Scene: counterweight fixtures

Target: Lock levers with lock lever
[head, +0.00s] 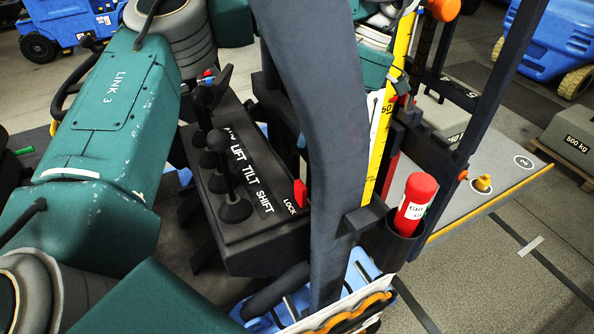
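A dark control box (262,240) stands in the middle of the head view. Its label strip reads LIFT, TILT and SHIFT, with a partly hidden word before them. Several black levers (235,210) with round knobs rise from rubber boots along its left side. A small red lock lever (299,194) stands up at the box's right end beside the word LOCK. Nothing touches it. My teal arm link fills the left side, close to the levers. I see neither gripper; teal arm parts show behind the dark post.
A thick dark post (312,95) rises just right of the box and blocks the view behind it. A red cylinder (415,198) sits in a black holder right of it, near a yellow ruler strip (391,100). A 500 kg weight (572,140) lies at far right.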

